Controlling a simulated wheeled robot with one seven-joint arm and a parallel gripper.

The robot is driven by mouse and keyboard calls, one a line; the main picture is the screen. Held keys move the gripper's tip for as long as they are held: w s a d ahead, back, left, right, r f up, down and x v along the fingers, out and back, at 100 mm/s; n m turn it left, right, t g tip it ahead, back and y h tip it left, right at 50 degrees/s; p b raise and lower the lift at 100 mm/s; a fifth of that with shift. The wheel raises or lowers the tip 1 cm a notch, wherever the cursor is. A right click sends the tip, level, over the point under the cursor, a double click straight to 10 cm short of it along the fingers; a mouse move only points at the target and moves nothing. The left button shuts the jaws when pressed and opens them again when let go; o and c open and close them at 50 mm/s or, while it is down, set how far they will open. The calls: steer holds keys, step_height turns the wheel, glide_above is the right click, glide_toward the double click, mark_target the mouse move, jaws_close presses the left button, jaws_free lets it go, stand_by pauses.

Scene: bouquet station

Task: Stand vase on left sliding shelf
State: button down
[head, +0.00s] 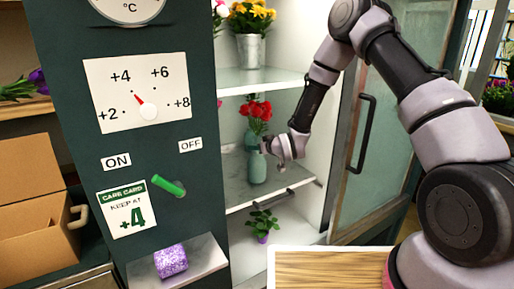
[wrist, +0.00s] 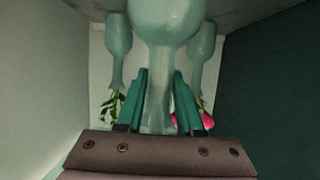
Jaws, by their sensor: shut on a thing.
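A pale green vase (head: 257,167) is inside the open cabinet at the middle shelf (head: 235,194), upright, with red flowers (head: 257,112) above it. My gripper (head: 268,147) reaches in from the right at its upper part. In the wrist view my gripper (wrist: 160,78) has its teal fingers on both sides of the neck of the vase (wrist: 167,20), shut on it. Two similar vase shapes, left (wrist: 118,45) and right (wrist: 202,45), show behind; I cannot tell whether they are reflections. Whether the held vase's base touches the shelf is unclear.
Yellow flowers in a metal pot (head: 249,50) stand on the upper shelf. A small plant (head: 262,225) sits below. The glass door (head: 385,150) is open at right. A dark control panel (head: 150,150) with a green lever (head: 169,186) borders the left.

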steer(key=c, duration=0.5)
jaws_free()
steer(key=shift+f, duration=0.1)
steer(key=shift+c, duration=0.2)
